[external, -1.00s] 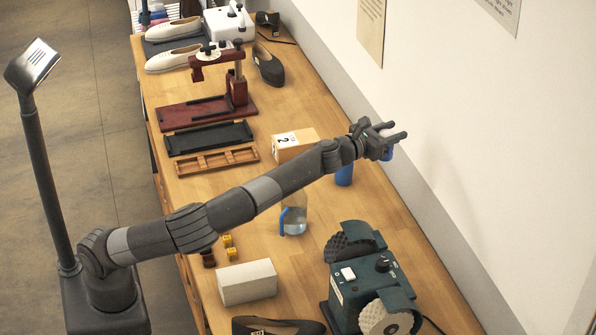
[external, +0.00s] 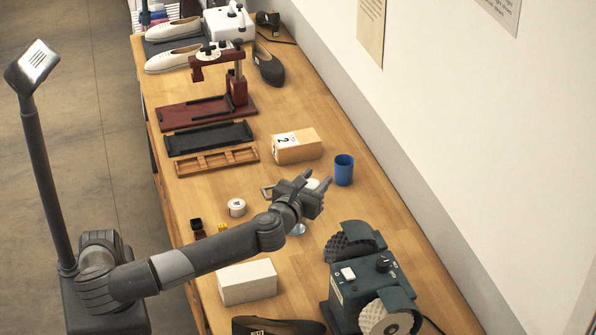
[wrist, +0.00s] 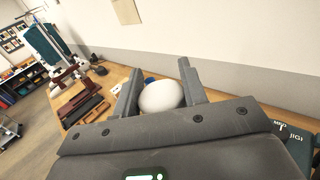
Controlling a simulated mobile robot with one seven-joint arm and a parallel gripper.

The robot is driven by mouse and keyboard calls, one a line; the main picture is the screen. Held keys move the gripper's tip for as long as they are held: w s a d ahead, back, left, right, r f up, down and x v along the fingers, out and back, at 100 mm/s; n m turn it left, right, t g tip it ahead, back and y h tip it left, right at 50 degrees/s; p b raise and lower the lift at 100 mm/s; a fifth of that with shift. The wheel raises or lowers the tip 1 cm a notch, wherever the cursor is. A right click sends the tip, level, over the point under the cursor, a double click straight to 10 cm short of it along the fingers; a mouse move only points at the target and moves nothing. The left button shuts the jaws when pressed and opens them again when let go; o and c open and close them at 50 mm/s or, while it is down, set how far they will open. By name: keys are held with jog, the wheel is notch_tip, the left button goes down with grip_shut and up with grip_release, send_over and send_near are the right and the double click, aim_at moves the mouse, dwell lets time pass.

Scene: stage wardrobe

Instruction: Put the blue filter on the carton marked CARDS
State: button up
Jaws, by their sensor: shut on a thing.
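My gripper (external: 318,184) is raised over the middle of the bench, its fingers pointing toward the wall. In the wrist view its fingers (wrist: 158,92) are closed on a pale rounded thing (wrist: 161,97). A bit of blue shows behind it; I cannot tell whether that belongs to it. I cannot confirm that the held thing is the blue filter. A brown carton (external: 298,152) with a white label showing a 2 lies on the bench beyond my gripper. I can read no CARDS marking on it. A blue cup (external: 344,170) stands to its right.
A white block (external: 247,282) and a green grinding machine (external: 375,285) stand on the near bench. A small round white thing (external: 237,207) sits left of my gripper. A black tray (external: 209,138) and maroon stand (external: 238,92) lie farther back. The wall (external: 480,130) bounds the right.

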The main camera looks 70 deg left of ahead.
jog(key=s+r+n+g+y, duration=0.1)
jog(key=s+r, duration=0.1)
jog(key=s, duration=1)
jog(key=s+r+n+g+y, duration=0.1)
jog(key=s+r+g+y, duration=0.15)
jog(key=s, duration=0.95)
send_over(248, 268)
notch_tip(248, 268, down, 25)
jog(key=shift+f+t+h, duration=0.35)
jog(key=shift+f+h, duration=0.1)
jog(key=shift+f, duration=1.45)
jog(key=shift+f, duration=0.1)
jog(key=o, duration=1)
jog(key=shift+d, duration=0.1)
